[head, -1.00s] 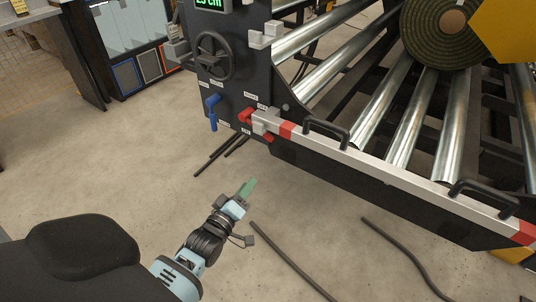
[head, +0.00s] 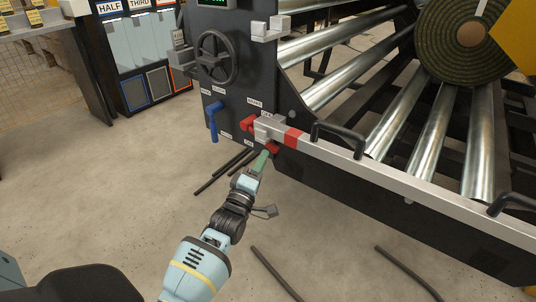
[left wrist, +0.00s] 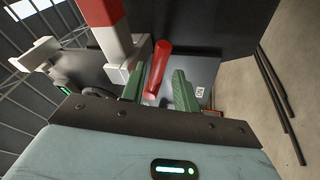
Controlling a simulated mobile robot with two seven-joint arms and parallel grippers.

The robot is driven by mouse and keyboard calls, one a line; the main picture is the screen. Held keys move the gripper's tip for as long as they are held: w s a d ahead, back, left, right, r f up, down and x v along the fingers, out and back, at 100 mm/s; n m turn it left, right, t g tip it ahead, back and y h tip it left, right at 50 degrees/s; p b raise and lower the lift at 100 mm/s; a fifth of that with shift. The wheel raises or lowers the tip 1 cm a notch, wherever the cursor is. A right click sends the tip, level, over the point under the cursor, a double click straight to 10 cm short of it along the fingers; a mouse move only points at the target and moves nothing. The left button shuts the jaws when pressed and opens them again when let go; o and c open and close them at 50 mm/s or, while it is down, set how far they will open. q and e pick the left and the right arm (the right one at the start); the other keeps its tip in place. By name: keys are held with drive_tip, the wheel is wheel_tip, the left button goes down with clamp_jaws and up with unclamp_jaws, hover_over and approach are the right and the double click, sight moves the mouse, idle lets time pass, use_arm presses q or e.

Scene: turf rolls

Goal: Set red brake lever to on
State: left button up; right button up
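The red brake lever (head: 248,123) is on the dark side panel of the roller machine. Red shows on both sides of the end of the white bar, with a lower red end (head: 272,148) just below the bar. My left gripper (head: 263,160) is just below that lower end, pointing up at it. In the left wrist view, a red rod-shaped handle (left wrist: 159,66) stands between my green fingertips (left wrist: 157,88). The fingers are apart, with a gap on the right side of the handle. Whether the left finger touches it I cannot tell. My right gripper is out of view.
A white and red bar (head: 345,160) with black handles runs beside the rollers. A blue lever (head: 213,122) hangs left of the red one, under a handwheel (head: 216,57). Dark rods (head: 222,172) lie on the floor below. The floor at left is clear.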

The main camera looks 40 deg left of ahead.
sight(269, 148)
use_arm(q)
drive_tip(key=shift+b+x, duration=0.5)
drive_tip(key=shift+x, duration=1.6)
clamp_jaws()
